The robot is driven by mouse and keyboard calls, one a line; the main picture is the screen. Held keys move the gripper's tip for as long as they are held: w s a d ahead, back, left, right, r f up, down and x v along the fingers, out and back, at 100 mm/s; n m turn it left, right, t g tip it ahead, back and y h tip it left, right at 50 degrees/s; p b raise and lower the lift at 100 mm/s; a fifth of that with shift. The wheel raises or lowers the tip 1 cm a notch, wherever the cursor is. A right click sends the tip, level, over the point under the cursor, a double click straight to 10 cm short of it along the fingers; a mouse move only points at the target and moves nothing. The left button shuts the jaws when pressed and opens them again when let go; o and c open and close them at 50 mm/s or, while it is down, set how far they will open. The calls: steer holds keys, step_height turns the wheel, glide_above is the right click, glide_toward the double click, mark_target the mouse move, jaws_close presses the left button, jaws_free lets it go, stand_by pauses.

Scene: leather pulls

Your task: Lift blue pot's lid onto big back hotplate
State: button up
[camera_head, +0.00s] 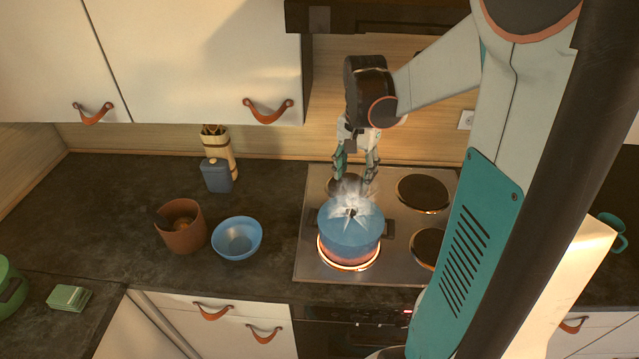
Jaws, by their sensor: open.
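The blue pot (348,248) stands on the front-left hotplate (322,253), whose rim glows orange. Its blue lid (335,226) is on the pot, with a dark knob (351,212) in the middle and pale steam over it. The large back hotplate (423,194) at the right is dark and bare. My gripper (354,180) points down just behind and above the lid, fingers apart and empty. A smaller back-left hotplate (338,187) is partly hidden behind the gripper and steam.
A front-right hotplate (430,247) is bare, partly hidden by my arm. A blue bowl (237,238), a brown pot (181,226) and a blue-grey flask (216,175) stand left of the stove. A range hood (375,17) hangs above.

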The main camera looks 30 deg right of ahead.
mark_target(352, 209)
steer(key=f+b, duration=0.1)
steer(key=f, duration=0.6)
steer(key=f+b, duration=0.1)
steer(key=f, duration=0.5)
steer(key=shift+s+f, duration=0.2)
steer(key=shift+f, duration=0.15)
steer(key=shift+c, duration=0.6)
jaws_close()
